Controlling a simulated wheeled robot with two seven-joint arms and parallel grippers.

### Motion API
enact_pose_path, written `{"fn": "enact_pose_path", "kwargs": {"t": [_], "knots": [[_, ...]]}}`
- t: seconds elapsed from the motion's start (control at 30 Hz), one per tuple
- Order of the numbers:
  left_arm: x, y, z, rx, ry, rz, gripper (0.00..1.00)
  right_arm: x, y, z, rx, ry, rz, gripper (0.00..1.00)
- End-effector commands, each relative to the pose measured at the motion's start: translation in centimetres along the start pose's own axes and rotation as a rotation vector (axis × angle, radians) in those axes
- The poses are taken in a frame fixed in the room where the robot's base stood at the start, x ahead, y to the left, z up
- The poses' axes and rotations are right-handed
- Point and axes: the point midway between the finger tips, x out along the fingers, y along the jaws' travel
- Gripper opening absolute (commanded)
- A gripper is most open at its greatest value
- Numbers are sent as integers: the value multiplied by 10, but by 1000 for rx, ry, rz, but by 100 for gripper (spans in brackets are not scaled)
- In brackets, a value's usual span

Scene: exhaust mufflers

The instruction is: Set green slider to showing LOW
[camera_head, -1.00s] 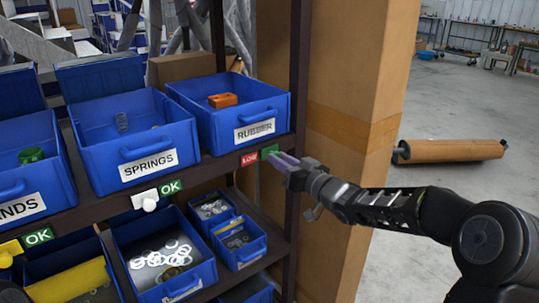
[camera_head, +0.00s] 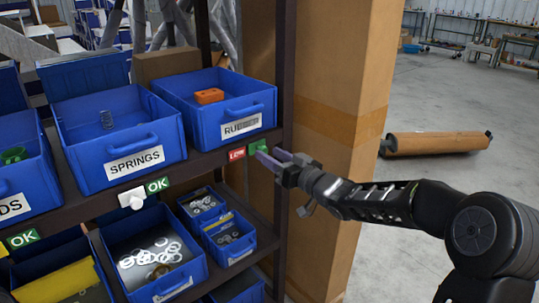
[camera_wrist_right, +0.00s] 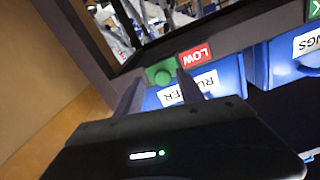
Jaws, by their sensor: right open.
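The green slider (camera_head: 258,147) sits on the dark shelf edge below the RUBBER bin, just right of a red LOW label (camera_head: 237,154). In the right wrist view the slider (camera_wrist_right: 161,72) has a round knob, and the LOW label (camera_wrist_right: 194,56) is readable beside it. My right gripper (camera_head: 268,157) is at the slider, with its fingers apart. In the wrist view the fingers (camera_wrist_right: 158,92) stand on either side below the knob; I cannot tell if they touch it. My left gripper is out of view.
The RUBBER bin (camera_head: 225,124) and SPRINGS bin (camera_head: 134,164) stand on the shelf above. A white slider (camera_head: 132,198) beside a green OK label sits further left. Small bins with washers fill the lower shelf. A tall cardboard box (camera_head: 345,120) stands just right of the shelf post.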

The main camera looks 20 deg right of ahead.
Motion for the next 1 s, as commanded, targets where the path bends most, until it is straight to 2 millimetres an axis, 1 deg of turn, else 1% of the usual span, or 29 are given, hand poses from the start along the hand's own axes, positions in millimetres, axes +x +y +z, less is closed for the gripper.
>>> {"fn": "enact_pose_path", "kwargs": {"t": [0.2, 0.3, 0.4, 0.53, 1.0], "knots": [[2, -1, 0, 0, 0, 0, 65, -37, 2, 0, -1, 0, 4, 45], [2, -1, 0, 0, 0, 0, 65, -52, 2, -1, -1, 2, 4, 45], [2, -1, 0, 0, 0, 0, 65, -61, 1, 0, -1, 1, 3, 45], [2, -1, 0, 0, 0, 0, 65, -65, 1, 0, 0, 1, 2, 45], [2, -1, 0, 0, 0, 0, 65, -64, 2, 0, -17, -1, 4, 45]]}}
